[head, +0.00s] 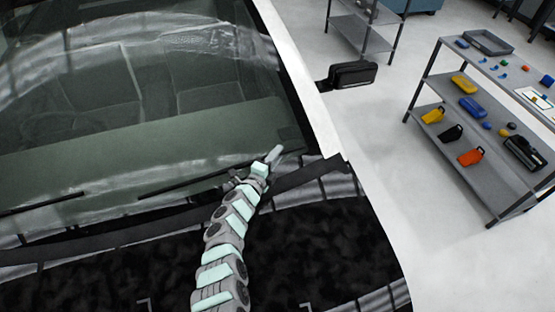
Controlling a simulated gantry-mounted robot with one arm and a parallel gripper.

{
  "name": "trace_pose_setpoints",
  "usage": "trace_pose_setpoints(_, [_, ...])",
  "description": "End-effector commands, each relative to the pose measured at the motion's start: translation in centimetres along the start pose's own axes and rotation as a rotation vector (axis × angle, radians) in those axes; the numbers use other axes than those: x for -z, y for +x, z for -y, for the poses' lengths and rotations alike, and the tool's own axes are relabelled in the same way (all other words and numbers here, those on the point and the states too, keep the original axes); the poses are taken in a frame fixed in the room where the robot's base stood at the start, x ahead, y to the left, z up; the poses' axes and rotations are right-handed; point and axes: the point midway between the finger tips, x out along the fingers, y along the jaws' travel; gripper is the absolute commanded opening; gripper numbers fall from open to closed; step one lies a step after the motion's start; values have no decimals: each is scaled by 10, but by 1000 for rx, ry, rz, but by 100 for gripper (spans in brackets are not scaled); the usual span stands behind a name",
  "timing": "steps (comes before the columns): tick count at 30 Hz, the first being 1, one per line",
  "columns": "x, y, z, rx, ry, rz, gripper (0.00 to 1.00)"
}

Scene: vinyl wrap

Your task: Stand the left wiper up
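Two thin dark wipers lie along the base of the windshield (130,130). One wiper (45,204) is at the far left of the picture, running off its edge. The other wiper (185,184) is near the middle, and its right end reaches close to my gripper. Both look laid down low against the glass. My gripper (270,160) is at the lower right corner of the windshield, at the end of my grey and pale green arm. It is small and seen from behind, so its fingers and any contact with the wiper are unclear.
The dark hood (110,270) with a black cowl strip (100,236) lies below the glass. A black side mirror (352,74) sticks out right of the windshield. A metal shelf (440,150) with bins and tools stands at right. The floor between is clear.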

Motion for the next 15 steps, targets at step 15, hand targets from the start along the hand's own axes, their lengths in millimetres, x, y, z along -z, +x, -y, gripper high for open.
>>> trace_pose_setpoints(15, [0,7,1,1,-1,0,15])
